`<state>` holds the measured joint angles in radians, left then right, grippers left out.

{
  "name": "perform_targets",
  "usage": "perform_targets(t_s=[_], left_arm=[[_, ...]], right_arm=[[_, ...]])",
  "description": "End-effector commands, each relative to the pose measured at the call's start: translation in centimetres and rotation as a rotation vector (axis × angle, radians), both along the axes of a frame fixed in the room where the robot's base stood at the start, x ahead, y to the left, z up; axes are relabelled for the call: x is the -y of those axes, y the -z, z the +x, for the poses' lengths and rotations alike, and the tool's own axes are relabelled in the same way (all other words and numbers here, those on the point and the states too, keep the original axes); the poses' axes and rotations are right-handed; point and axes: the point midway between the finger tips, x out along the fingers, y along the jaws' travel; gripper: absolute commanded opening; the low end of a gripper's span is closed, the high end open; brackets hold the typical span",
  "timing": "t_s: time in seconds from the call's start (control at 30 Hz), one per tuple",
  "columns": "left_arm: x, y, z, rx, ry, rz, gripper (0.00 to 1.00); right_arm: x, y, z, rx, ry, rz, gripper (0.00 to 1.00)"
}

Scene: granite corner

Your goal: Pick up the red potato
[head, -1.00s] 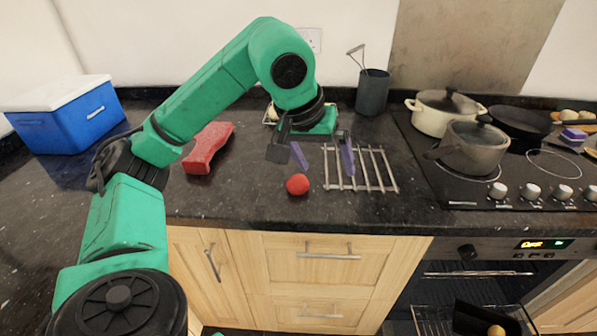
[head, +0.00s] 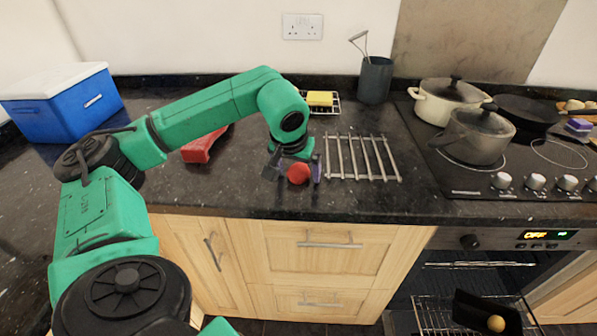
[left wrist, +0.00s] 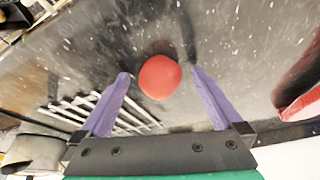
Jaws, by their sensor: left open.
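The red potato (head: 299,174) is a small round red thing on the dark granite counter, near its front edge and just left of the metal rack. My left gripper (head: 294,178) is low at the potato, with its purple fingers apart on either side of it in the head view. In the left wrist view the potato (left wrist: 160,77) lies between and slightly beyond the open fingertips (left wrist: 159,74). I cannot tell whether either finger touches it. My right gripper is not in view.
A metal rack (head: 361,158) lies close to the right of the potato. A red object (head: 203,146) lies to the left, partly behind my arm. A blue cooler (head: 68,108) stands far left. Pots (head: 474,137) stand on the stove at right. The oven below is open.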

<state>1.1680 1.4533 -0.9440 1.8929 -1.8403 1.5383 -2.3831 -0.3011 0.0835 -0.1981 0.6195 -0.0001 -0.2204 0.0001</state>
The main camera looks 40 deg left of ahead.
Motion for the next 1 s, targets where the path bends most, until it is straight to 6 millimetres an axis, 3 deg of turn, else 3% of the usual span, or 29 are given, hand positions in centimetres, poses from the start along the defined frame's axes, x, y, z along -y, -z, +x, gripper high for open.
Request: perform_targets(t_s=[0.1, 0.13, 0.3, 0.37, 0.63, 0.77, 0.87, 1.0], left_arm=[[0.0, 0.0, 0.0, 0.0, 0.0, 0.0, 1.0], [0.0, 0.0, 0.0, 0.0, 0.0, 0.0, 0.92], [0.0, 0.0, 0.0, 0.0, 0.001, 0.0, 0.27], [0.0, 0.0, 0.0, 0.0, 0.001, 0.0, 0.07], [0.1, -0.3, 0.0, 0.0, 0.0, 0.0, 0.07], [0.1, -1.5, 0.1, 0.002, 0.002, -0.001, 0.07], [0.1, -3.5, 0.1, 0.005, 0.002, -0.002, 0.07], [0.2, -8.5, 0.1, 0.008, 0.002, -0.003, 0.07]], right_arm=[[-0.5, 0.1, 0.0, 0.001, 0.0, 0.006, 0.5], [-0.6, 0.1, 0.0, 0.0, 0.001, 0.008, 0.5], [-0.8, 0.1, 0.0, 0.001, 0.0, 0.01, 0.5], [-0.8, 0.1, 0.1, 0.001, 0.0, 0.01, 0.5], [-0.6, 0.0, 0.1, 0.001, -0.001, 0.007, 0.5], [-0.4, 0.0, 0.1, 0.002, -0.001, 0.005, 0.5], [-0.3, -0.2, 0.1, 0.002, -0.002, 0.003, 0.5], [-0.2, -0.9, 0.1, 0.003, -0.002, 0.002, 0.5]])
